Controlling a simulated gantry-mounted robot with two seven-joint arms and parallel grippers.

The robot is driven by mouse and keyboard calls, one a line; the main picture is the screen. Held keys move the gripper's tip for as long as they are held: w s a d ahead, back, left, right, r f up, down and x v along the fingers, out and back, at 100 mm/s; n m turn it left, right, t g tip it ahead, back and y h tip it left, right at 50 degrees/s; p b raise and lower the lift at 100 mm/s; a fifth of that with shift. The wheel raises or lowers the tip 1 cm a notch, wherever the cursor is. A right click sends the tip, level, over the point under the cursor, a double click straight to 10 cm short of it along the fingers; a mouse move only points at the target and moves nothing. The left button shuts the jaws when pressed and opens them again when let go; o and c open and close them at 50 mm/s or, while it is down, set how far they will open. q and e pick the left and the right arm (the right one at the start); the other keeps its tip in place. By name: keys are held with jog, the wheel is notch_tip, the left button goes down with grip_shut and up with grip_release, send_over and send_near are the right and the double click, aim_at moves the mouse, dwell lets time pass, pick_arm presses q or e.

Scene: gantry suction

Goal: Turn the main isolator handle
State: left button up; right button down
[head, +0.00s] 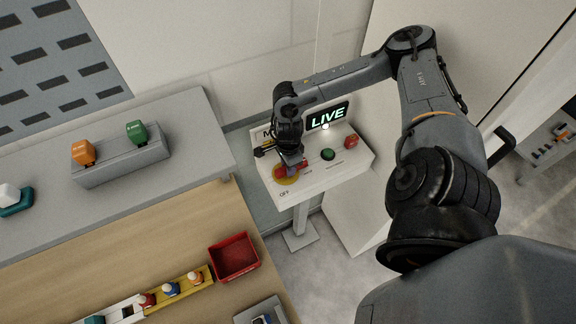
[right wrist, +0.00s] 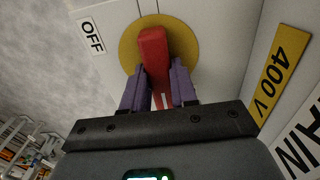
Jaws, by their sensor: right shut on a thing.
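The main isolator handle (right wrist: 153,50) is a red bar on a round yellow plate (right wrist: 190,37). It is on the white control box (head: 345,170), and in the head view the yellow plate (head: 290,181) is partly hidden by my right gripper. My right gripper (right wrist: 159,88) is shut on the handle, with its purple fingers on both sides of it. It also shows in the head view (head: 294,165). An OFF label (right wrist: 91,36) sits left of the plate in the right wrist view. My left gripper is not in view.
The box carries a lit LIVE sign (head: 327,117), a green button (head: 328,154) and a red control (head: 351,141). A bench with a red bin (head: 234,258) and small coloured items is on the left. A white panel stands behind the box.

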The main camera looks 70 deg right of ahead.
jog(key=c, duration=0.9)
grip_release()
jog(key=shift+f, duration=0.1)
jog(key=shift+r, duration=0.6)
jog(key=shift+r+b, duration=0.35)
jog(key=shift+r, duration=4.5)
jog(key=shift+s+f, duration=0.1)
